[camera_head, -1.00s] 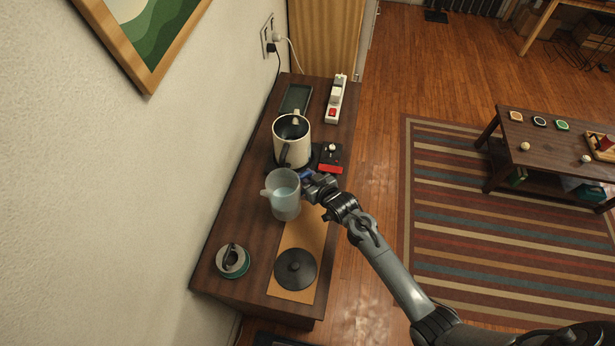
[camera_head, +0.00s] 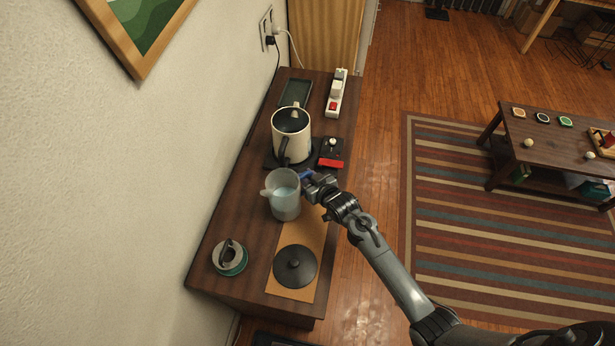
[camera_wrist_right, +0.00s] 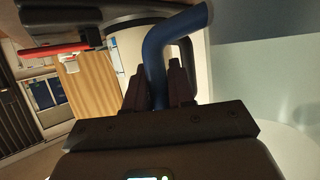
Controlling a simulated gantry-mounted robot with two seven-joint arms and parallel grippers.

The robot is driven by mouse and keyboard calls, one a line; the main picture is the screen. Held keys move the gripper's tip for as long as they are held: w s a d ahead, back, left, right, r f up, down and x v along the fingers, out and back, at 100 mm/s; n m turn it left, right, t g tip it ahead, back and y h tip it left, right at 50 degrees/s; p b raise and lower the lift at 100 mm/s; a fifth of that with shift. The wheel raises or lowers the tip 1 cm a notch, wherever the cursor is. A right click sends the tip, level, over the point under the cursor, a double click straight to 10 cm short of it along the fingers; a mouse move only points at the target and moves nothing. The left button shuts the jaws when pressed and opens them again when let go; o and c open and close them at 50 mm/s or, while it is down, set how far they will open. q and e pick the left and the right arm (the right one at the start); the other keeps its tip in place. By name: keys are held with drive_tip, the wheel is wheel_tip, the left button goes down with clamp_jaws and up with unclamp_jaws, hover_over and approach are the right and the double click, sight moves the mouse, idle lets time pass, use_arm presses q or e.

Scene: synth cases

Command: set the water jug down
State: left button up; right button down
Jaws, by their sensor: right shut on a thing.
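The water jug (camera_head: 284,203) is translucent, with a spout on its left and water inside. It is upright over the sideboard, in front of the kettle and by the far end of the tan mat. I cannot tell whether its base touches the top. My right gripper (camera_head: 310,180) is shut on its blue handle, which fills the middle of the right wrist view (camera_wrist_right: 160,48) between the dark fingers (camera_wrist_right: 160,88). The jug's pale wall (camera_wrist_right: 265,85) shows at the right there. My left gripper is not in view.
Bare wood lies left of the jug.

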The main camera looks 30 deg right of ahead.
drive_tip(key=shift+f+b, duration=0.35)
drive_tip(key=shift+f, duration=0.2)
drive_tip(key=c, duration=0.9)
unclamp_jaws()
drive_tip(key=shift+w, duration=0.1)
drive_tip(key=shift+f, duration=0.25)
drive_tip(key=s+a+r+g, duration=0.2)
drive_tip(key=s+r+g, duration=0.1)
drive_tip(key=s, duration=0.9)
drive_tip(key=s+a+r+n+g+p, duration=0.1)
drive_tip(key=s+r+g, duration=0.15)
drive_tip(key=s, duration=0.85)
drive_tip(key=s+a+r+g, duration=0.2)
drive_tip(key=s+g, duration=0.2)
drive_tip(key=s, duration=0.8)
drive_tip(key=shift+h, duration=0.3)
wheel_tip(320, 180, up, 21)
drive_tip(key=p, duration=2.1)
drive_tip(key=shift+f, duration=0.15)
